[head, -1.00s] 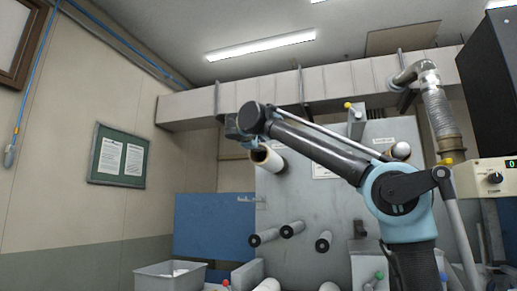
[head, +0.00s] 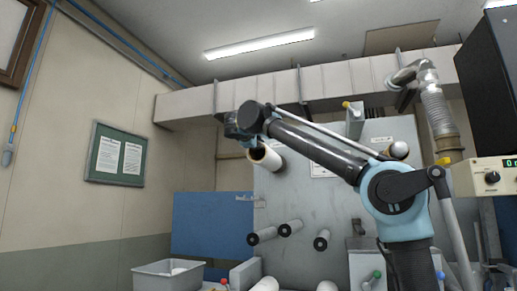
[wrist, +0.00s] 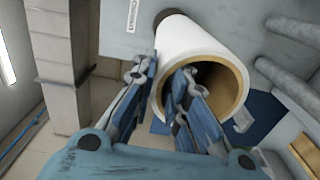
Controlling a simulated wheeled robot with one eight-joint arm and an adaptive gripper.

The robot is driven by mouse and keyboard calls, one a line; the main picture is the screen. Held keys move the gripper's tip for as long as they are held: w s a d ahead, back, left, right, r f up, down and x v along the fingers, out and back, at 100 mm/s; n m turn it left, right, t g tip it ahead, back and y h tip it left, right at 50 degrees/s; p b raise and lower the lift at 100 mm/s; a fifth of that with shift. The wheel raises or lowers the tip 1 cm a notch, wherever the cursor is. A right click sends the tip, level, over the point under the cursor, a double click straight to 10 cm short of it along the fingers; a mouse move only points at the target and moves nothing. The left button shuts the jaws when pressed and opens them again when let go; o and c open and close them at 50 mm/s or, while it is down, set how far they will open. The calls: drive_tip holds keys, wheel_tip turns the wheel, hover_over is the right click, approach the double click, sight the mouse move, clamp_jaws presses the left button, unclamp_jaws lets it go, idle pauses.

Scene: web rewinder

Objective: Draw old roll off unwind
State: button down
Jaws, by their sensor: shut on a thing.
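The old roll (head: 269,160) is a white cylinder with a brown core, high on the left part of the grey machine panel (head: 345,215). In the wrist view the roll (wrist: 190,42) shows its open, dark end toward me. My gripper (head: 250,147) is at the near end of the roll. In the wrist view my gripper (wrist: 165,80) is shut on the roll's wall, with one finger outside along its left side and the other inside the core opening.
Several short rollers (head: 323,240) stick out of the panel below the roll. A grey bin (head: 168,276) stands at lower left beside a blue panel (head: 212,225). A duct (head: 310,92) runs overhead. A control box (head: 485,177) is at right. The space left of the roll looks clear.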

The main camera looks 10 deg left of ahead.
drive_tip(key=shift+r, duration=0.35)
idle(0.4)
drive_tip(key=shift+s, duration=0.1)
